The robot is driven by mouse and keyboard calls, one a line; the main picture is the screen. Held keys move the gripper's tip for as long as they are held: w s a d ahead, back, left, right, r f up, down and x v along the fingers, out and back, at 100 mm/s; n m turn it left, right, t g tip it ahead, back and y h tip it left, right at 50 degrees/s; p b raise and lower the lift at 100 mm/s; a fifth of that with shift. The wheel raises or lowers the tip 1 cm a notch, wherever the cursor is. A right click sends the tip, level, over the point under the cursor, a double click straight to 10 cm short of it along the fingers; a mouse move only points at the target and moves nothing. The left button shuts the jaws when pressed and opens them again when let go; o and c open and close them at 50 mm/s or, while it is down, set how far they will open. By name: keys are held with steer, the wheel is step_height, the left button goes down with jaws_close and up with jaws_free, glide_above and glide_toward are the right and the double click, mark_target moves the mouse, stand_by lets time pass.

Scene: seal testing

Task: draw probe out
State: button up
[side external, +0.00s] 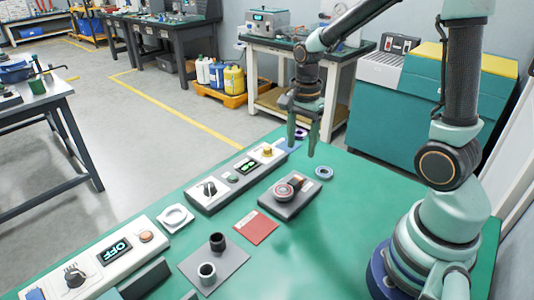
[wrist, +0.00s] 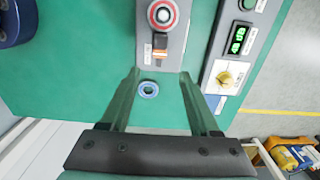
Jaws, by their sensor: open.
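A grey block fixture (side external: 301,204) lies on the green bench, with a round red-and-white part (side external: 284,190) and a small dark and orange piece on top. In the wrist view the fixture (wrist: 147,56) shows the red-ringed round part (wrist: 162,14) at the top and the orange and black piece (wrist: 160,46) below it. I cannot tell which part is the probe. My gripper (side external: 302,145) is open and empty, pointing down above the bench beyond the fixture. In the wrist view its fingers (wrist: 158,76) stand wide apart, with the fixture's near end ahead between them.
A small blue ring (side external: 324,172) lies on the bench near the fixture; it shows between my fingers (wrist: 148,89). A control box with a green display (side external: 232,179) runs alongside. A red card (side external: 255,227), white ring (side external: 176,217), dark cylinders on a grey mat (side external: 226,262) and an OFF-display box (side external: 115,250) lie nearer.

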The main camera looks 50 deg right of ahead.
mark_target(298, 177)
step_height(298, 177, down, 10)
steer(key=shift+f, duration=0.15)
stand_by(0.3)
jaws_close()
stand_by(1.4)
